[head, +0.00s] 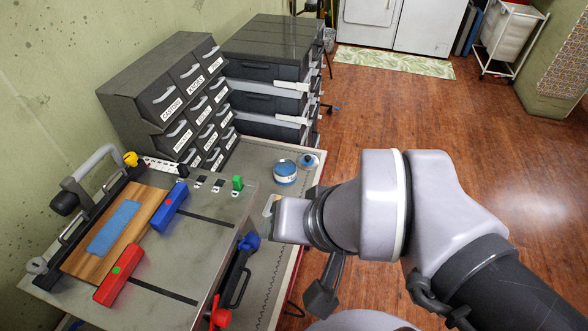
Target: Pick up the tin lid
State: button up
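A small round tin (285,173) with a blue and white side stands on the table beside the dark drawer units. A small round blue piece (308,160), which looks like the tin lid, lies just right of and behind the tin, near the table's right edge. My arm reaches in from the lower right, its wrist in front of the tin and lid. A dark part of my gripper (324,294) shows below the wrist, apart from both. Its fingers are not clear enough to tell whether they are open.
A raised grey workbench (215,232) holds a wooden board, a red block (119,274) and a blue block (169,206). Labelled drawers (163,100) and stacked dark cases (262,72) stand behind. The wooden floor (400,115) to the right is mostly clear.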

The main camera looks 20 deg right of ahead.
aim_at(306, 162)
jog(key=i+l, duration=0.4)
jog(key=l, duration=0.15)
jog(key=i+l, duration=0.8)
jog(key=l, duration=0.25)
jog(key=i+u, duration=0.05)
